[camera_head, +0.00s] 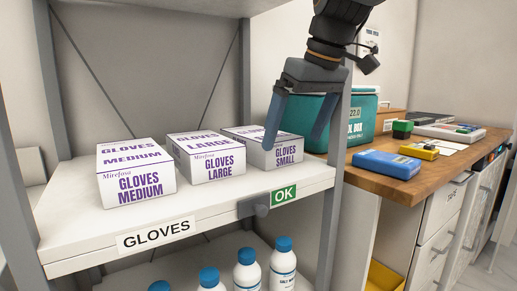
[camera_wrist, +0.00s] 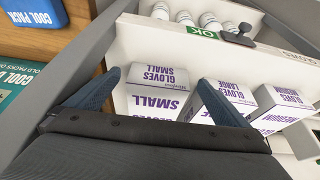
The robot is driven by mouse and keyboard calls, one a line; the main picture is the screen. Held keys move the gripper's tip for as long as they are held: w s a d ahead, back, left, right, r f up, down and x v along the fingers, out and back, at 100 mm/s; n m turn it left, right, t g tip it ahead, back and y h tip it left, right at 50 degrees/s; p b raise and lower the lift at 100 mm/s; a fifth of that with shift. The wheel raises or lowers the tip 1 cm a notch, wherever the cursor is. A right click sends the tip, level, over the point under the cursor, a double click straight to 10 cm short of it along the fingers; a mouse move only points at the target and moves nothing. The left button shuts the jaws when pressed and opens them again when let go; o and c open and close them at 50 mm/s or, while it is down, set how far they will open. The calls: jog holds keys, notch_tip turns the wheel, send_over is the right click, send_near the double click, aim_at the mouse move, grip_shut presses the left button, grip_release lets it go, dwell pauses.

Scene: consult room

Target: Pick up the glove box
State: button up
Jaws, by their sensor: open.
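Three white glove boxes with purple lettering stand in a row on a white shelf (camera_head: 100,226): the medium box (camera_head: 138,184) at the left, the large box (camera_head: 208,163) in the middle and the small box (camera_head: 282,153) at the right. My gripper (camera_head: 296,132) is open and empty, with its fingers pointing down in front of the small box and partly hiding it. In the wrist view the small box (camera_wrist: 155,82) shows between the fingertips (camera_wrist: 160,82). The large box (camera_wrist: 229,94) is just right of one finger, with the medium box (camera_wrist: 285,105) beyond it. I cannot tell whether the fingers touch anything.
A grey shelf post (camera_head: 327,215) stands close to the right of my gripper. A teal cool box (camera_head: 357,118) sits behind it on a wooden counter (camera_head: 407,193) with a blue cool pack (camera_head: 387,164). White bottles with blue caps (camera_head: 247,270) stand on the shelf below.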

aim_at(259, 132)
jog(key=w+a, duration=0.1)
jog(key=w, duration=0.1)
jog(key=w+a, duration=0.2)
jog(key=w, duration=0.1)
jog(key=w+a, duration=0.2)
jog(key=shift+w+a+b, duration=0.2)
jog(key=shift+b, duration=0.15)
jog(key=shift+w+a+f, duration=0.1)
jog(key=shift+w+a, duration=0.7)
jog(key=shift+w, duration=0.3)
jog(key=shift+b+x, duration=0.55)
jog(key=shift+x, duration=0.6)
jog(key=shift+w+a+f, duration=0.25)
jog(key=shift+w+f, duration=0.05)
jog(key=shift+f, duration=0.05)
jog(key=shift+r, duration=0.1)
jog(key=c, duration=1.2)
